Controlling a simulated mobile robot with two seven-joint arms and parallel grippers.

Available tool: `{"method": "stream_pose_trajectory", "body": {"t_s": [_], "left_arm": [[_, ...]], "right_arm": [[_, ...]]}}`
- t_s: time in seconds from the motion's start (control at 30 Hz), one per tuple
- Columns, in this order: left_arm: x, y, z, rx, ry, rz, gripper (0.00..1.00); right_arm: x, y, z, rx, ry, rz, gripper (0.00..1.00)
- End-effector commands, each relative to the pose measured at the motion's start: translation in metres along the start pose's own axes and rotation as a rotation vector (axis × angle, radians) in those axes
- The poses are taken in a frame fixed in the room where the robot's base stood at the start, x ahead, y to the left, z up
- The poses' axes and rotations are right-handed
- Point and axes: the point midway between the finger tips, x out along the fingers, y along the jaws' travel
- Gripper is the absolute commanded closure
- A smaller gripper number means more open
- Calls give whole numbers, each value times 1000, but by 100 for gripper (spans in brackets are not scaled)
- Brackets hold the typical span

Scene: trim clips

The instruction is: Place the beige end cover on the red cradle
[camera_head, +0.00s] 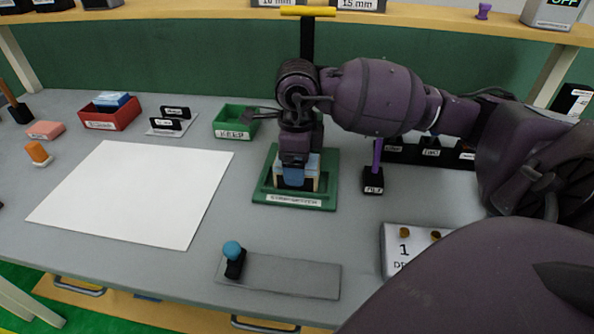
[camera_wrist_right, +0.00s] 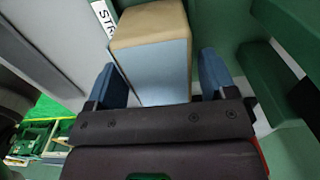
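A block with a beige top and a pale blue face (camera_wrist_right: 150,55) stands between the fingers of my right gripper (camera_wrist_right: 163,82) in the right wrist view. Gaps show on both sides of it. I cannot tell for sure whether it is the beige end cover. In the head view my right gripper (camera_head: 296,177) points down over a green fixture (camera_head: 266,190), largely hiding what stands there. A red tray (camera_head: 121,118) with a blue piece inside is at the back left; it is the only red holder I see. My left gripper is not in view.
A white sheet (camera_head: 135,195) covers the left of the grey table. A green KEEP bin (camera_head: 235,124) stands behind the fixture to the left. A black holder with a purple post (camera_head: 376,170) is close on the right. A grey strip with a blue knob (camera_head: 285,275) lies in front.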

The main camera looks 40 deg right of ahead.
Motion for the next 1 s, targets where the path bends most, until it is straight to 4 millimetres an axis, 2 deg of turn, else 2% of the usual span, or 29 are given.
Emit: {"method": "stream_pose_trajectory", "body": {"t_s": [0.03,0.3,0.53,0.67,0.87,1.0], "left_arm": [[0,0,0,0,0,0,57],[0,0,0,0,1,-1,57],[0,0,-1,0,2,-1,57],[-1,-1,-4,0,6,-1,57],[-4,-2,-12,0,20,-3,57],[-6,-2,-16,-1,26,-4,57]], "right_arm": [[0,0,0,0,0,0,31],[0,0,0,0,0,0,72],[-2,0,0,0,-1,-1,72],[-12,0,0,-1,-4,-3,72],[-50,-1,0,0,-7,-7,72],[-88,0,1,-1,-9,-8,72]]}}
